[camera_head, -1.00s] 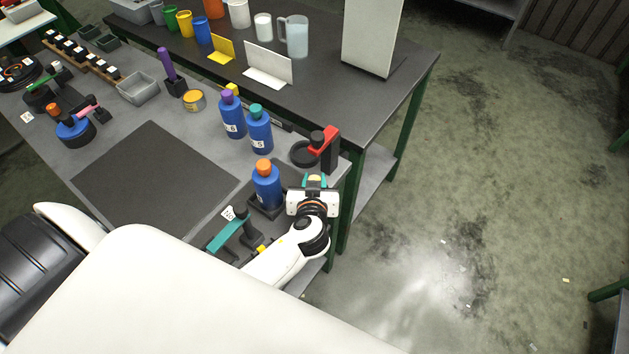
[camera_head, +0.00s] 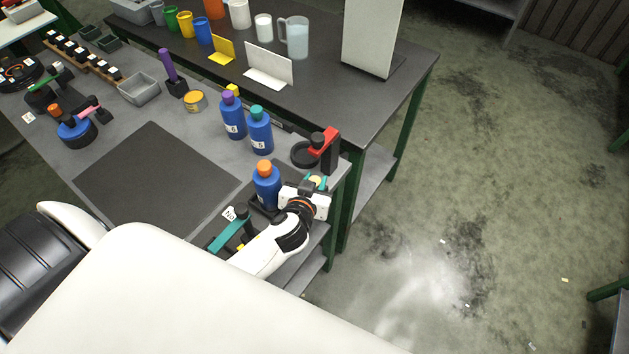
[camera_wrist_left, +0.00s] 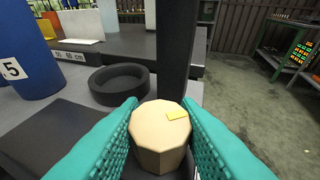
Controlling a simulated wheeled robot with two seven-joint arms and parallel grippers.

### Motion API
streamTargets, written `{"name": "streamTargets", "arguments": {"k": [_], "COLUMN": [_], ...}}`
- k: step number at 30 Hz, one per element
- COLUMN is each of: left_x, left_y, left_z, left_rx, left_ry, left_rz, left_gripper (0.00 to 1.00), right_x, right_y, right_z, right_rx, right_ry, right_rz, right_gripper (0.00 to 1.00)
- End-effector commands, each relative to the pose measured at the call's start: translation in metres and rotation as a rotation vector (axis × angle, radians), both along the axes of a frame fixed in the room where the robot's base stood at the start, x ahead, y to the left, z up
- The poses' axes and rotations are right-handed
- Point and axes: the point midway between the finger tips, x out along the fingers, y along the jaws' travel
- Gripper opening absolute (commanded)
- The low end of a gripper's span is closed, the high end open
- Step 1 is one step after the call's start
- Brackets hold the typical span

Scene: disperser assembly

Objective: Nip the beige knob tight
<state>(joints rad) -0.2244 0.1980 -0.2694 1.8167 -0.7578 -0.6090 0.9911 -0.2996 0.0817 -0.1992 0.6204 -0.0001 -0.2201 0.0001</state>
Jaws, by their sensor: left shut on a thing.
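The beige knob (camera_wrist_left: 159,138) is a many-sided cap with a small yellow mark on its top, in the left wrist view. My left gripper (camera_wrist_left: 160,140) has its teal fingers on both sides of the knob and is shut on it. In the head view the left gripper (camera_head: 316,183) is at the near right corner of the bench, just right of the blue bottle with the orange cap (camera_head: 265,170). The knob is barely visible there between the fingers. What the knob sits on is mostly hidden beneath it. My right gripper is not in view.
A black ring-shaped holder (camera_wrist_left: 119,84) and a dark post stand just beyond the knob. A red-armed stand (camera_head: 325,143) is behind the gripper. Blue bottles with purple and teal caps (camera_head: 260,135) stand further back. A teal-handled tool (camera_head: 228,232) lies near my arm.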

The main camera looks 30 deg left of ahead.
Motion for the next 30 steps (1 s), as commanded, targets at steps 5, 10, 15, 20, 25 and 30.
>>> {"name": "streamTargets", "arguments": {"k": [5,10,15,20,25,30], "left_x": [0.001,0.001,-0.004,-0.025,-0.059,-0.088], "left_y": [0.001,0.0,-0.001,-0.005,-0.011,-0.017], "left_z": [0.002,0.001,0.001,0.009,0.023,0.036], "left_rx": [0.001,0.001,-0.001,-0.003,-0.003,-0.002], "left_ry": [-0.005,-0.003,-0.001,0.001,-0.001,0.0], "left_rz": [0.001,0.001,0.0,0.002,0.002,0.003], "left_gripper": [0.51,0.51,0.51,0.51,0.51,0.51], "right_x": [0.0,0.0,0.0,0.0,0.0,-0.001], "right_y": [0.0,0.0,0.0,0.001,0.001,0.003], "right_z": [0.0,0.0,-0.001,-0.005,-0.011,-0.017], "right_rx": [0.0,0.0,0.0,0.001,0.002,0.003], "right_ry": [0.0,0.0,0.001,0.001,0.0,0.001], "right_rz": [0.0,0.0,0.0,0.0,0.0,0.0], "right_gripper": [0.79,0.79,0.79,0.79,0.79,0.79]}}
